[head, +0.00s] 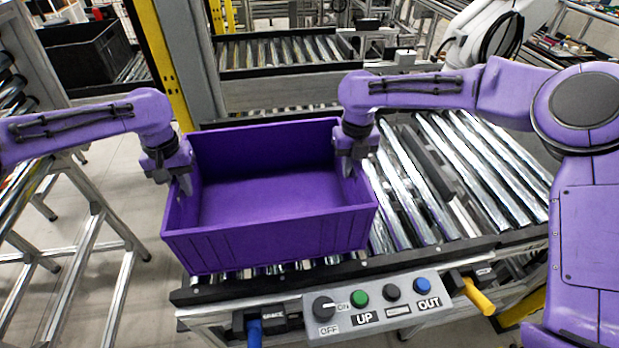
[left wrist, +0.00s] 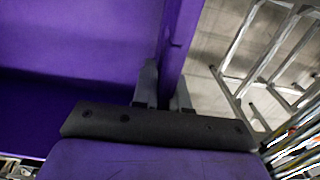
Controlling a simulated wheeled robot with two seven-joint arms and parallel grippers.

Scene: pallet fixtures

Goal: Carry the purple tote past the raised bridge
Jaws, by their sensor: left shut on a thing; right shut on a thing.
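The purple tote (head: 270,236) is upright and looks empty, at the left end of the roller conveyor. My left gripper (head: 184,182) is shut on its left wall; in the left wrist view its fingers (left wrist: 165,92) straddle the wall of the tote (left wrist: 105,40). My right gripper (head: 348,168) is shut on the right wall. Whether the tote's base touches the rollers or hangs just above them cannot be told. I cannot clearly make out which structure is the raised bridge.
Bare rollers (head: 460,165) stretch to the right of the tote. A control panel (head: 375,305) with buttons and a knob sits at the front edge. A yellow post (head: 160,65) and grey column stand behind. A metal frame (head: 75,270) and open floor lie left.

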